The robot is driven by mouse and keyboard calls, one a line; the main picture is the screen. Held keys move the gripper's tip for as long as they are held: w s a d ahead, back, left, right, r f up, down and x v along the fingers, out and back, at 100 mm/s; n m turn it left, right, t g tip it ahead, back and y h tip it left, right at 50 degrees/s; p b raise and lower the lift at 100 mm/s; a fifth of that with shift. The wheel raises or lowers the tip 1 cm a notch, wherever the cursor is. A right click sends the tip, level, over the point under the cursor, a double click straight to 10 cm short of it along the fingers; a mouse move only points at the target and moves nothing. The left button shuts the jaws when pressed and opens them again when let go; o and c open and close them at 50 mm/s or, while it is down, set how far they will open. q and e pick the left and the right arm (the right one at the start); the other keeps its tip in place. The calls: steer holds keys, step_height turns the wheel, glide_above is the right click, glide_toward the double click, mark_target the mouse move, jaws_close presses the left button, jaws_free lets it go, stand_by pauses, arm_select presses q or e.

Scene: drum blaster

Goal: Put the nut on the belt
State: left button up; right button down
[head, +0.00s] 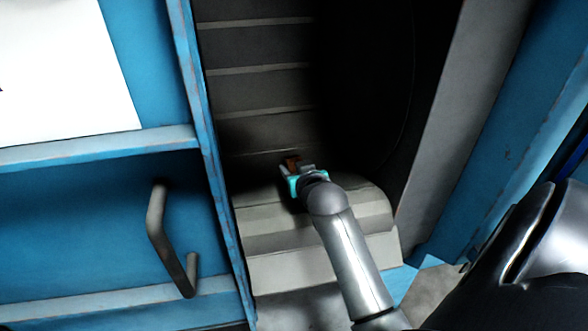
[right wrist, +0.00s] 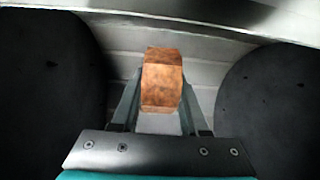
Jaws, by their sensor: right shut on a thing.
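The nut (right wrist: 161,80) is a copper-brown block seen between my right gripper's fingers in the right wrist view. In the head view it is a small brown spot (head: 291,162) at the gripper's tip. My right gripper (head: 300,168) is shut on the nut and reaches in over the slatted grey belt (head: 262,92). In the right wrist view the fingers (right wrist: 160,108) press the nut from both sides, with pale slat surface behind it. I cannot tell whether the nut touches the belt. My left gripper is not in view.
A blue frame post (head: 200,130) runs along the belt's left side, with a blue panel and a grey handle (head: 165,235) beyond it. A grey wall (head: 465,100) stands at the right. Deep shadow covers the belt's right part. The upper-left slats look empty.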

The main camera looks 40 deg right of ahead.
steer(key=shift+f, duration=0.45)
steer(key=shift+c, duration=2.1)
jaws_free()
steer(key=shift+f, duration=0.15)
steer(key=shift+r, duration=0.35)
steer(key=p+v, duration=0.2)
steer(key=v, duration=1)
steer(key=shift+r, duration=0.25)
steer(key=shift+r, duration=0.1)
